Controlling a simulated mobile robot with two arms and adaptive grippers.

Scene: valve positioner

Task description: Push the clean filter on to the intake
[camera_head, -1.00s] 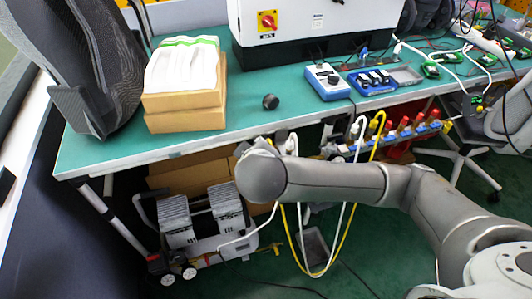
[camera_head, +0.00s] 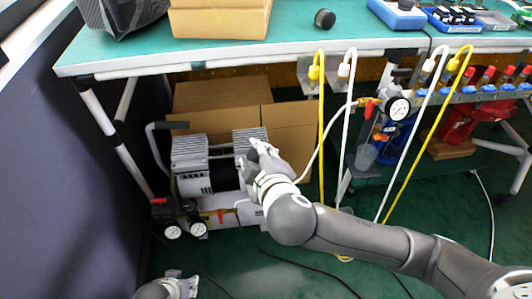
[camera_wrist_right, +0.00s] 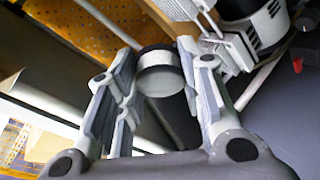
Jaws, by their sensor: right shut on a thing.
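My right gripper (camera_head: 256,158) is at the right side of the compressor (camera_head: 195,178), in front of its right finned head. In the right wrist view the right gripper (camera_wrist_right: 158,95) is shut on a dark cylinder with a pale end face, which looks like the filter (camera_wrist_right: 178,118). In the head view the filter (camera_head: 250,168) shows only as a small dark patch at the fingers. The intake cannot be made out; the gripper and filter cover that side. My left gripper (camera_head: 180,284) is at the bottom left, partly cut off, its jaws unclear.
The green workbench (camera_head: 290,38) overhangs the compressor, with a black round part (camera_head: 325,18) and a cardboard box (camera_head: 220,20) on it. Cardboard boxes (camera_head: 222,93) stand behind the compressor. Yellow and white hoses (camera_head: 320,120) hang to the right. Dark cables lie on the green floor.

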